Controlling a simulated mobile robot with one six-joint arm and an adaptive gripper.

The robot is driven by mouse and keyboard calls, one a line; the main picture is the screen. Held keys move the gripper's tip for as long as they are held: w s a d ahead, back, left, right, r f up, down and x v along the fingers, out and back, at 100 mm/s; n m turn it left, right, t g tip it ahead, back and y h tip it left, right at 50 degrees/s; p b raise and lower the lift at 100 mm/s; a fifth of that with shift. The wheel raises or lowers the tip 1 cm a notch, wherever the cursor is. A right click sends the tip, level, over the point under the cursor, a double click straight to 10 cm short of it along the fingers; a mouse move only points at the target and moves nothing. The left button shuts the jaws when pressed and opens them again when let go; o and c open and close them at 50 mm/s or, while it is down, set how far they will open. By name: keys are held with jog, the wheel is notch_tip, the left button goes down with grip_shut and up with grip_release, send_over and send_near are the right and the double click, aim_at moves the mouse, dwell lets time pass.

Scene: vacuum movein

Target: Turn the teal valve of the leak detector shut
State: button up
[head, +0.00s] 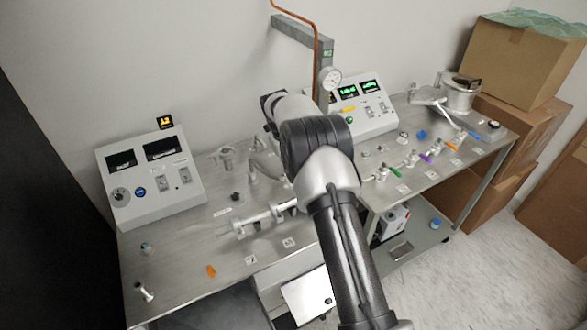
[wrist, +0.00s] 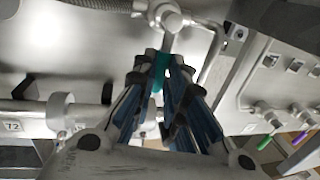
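The teal valve handle (wrist: 160,72) shows in the wrist view as a narrow teal piece between my fingertips. My gripper (wrist: 164,62) has its two fingers drawn in close on both sides of it and looks shut on it. A metal pipe stub (wrist: 170,30) rises just beyond the fingertips. In the head view my arm covers the gripper and the teal valve, so neither shows there.
A grey control box (head: 150,182) stands on the left of the steel bench (head: 185,285). A second box with green displays (head: 362,112) stands behind my arm. Small coloured-handled valves, including a green one (head: 396,172), lie to the right. Cardboard boxes (head: 520,60) stand at far right.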

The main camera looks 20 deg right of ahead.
jog(key=o, duration=0.4)
jog(key=shift+o, duration=0.2)
notch_tip(320, 180, up, 12)
jog(key=a, duration=0.2)
jog(key=shift+a, duration=0.15)
jog(key=shift+s+f, duration=0.1)
